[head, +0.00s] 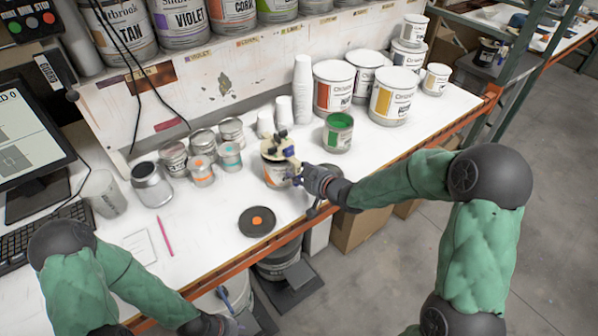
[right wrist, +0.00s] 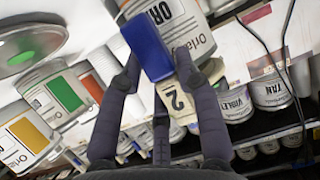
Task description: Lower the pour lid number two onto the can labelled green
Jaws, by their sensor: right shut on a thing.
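The pour lid number two (head: 277,150) is a cream piece with dark knobs, at the top of the orange-labelled can (head: 274,173); I cannot tell whether it rests on it. My right gripper (head: 300,172) is shut on the lid's blue handle, and the blue part (right wrist: 146,46) and a tag reading 2 (right wrist: 176,100) show in the right wrist view. The green can (head: 338,138) stands open with green paint inside, right of and behind the gripper, apart from it. Its green label also shows in the right wrist view (right wrist: 68,94). My left gripper (head: 222,325) is at the bottom edge, its fingers unclear.
A black disc with an orange spot (head: 257,221) lies in front of the orange can. Small tins (head: 202,142) stand to the left and white cups (head: 302,90) behind. Large paint cans (head: 333,88) stand to the right. The front middle of the bench is fairly clear.

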